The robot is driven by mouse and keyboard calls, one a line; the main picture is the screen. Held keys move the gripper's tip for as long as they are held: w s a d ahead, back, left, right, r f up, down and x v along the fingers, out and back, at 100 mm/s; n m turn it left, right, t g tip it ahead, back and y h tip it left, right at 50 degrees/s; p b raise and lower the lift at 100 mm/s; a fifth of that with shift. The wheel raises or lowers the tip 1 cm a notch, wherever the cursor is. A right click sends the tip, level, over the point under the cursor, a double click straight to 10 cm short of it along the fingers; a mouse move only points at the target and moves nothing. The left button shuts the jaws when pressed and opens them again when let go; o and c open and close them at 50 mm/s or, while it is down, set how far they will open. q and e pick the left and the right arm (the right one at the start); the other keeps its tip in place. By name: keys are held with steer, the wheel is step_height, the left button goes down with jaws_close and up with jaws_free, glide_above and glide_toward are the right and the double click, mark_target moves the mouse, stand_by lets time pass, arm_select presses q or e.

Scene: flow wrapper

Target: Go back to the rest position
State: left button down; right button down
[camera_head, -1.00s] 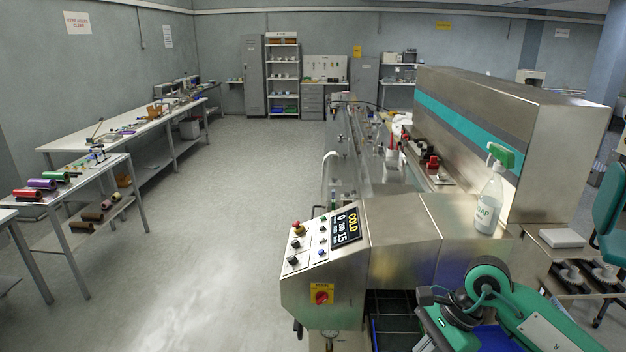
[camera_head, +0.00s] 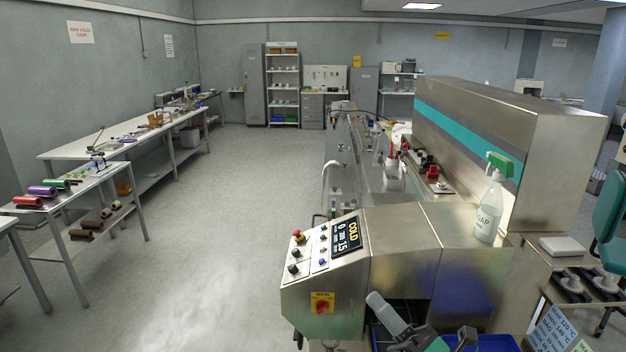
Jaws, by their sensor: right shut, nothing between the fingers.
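My right gripper (camera_head: 466,336) shows only in part at the bottom edge of the head view, in front of the wrapper and over a blue tray. Its dark parts are small and cut off by the frame; it looks shut, with nothing seen held. Grey and green parts of my right arm lie beside it. My left gripper is not in view.
The steel flow wrapper (camera_head: 400,240) fills the right, with its control panel (camera_head: 322,262) close by. A spray bottle (camera_head: 489,212) stands on it. A blue tray (camera_head: 497,343) is below. White benches (camera_head: 120,135) line the left; the middle floor is clear.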

steer(key=s+d+f+m+g+h, duration=0.1)
steer(key=s+d+f+m+h, duration=0.1)
steer(key=d+f+m+h, duration=0.65)
steer(key=s+d+f+m+g+h, duration=0.15)
steer(key=d+f+m+h, duration=0.25)
steer(key=f+m+h, duration=0.85)
steer(key=s+f+m+g+y, duration=0.2)
steer(key=s+f+m+g, duration=0.3)
steer(key=s, duration=0.5)
steer(key=s+f+m+g+y, duration=0.3)
steer(key=s+f+g, duration=0.3)
steer(key=s, duration=0.3)
step_height(320, 180, down, 34)
steer(key=g+b, duration=0.1)
steer(key=b, duration=0.4)
steer(key=s+d+f+g+b, duration=0.1)
steer(key=s+f+b, duration=0.1)
steer(key=s+f, duration=0.8)
steer(key=s+d+f+b, duration=0.1)
steer(key=s+f+b, duration=0.2)
steer(key=s+f, duration=0.7)
step_height(320, 180, down, 6)
steer(key=shift+d+f+g+h, duration=0.15)
steer(key=shift+d+g+h, duration=0.15)
steer(key=shift+d+g, duration=0.1)
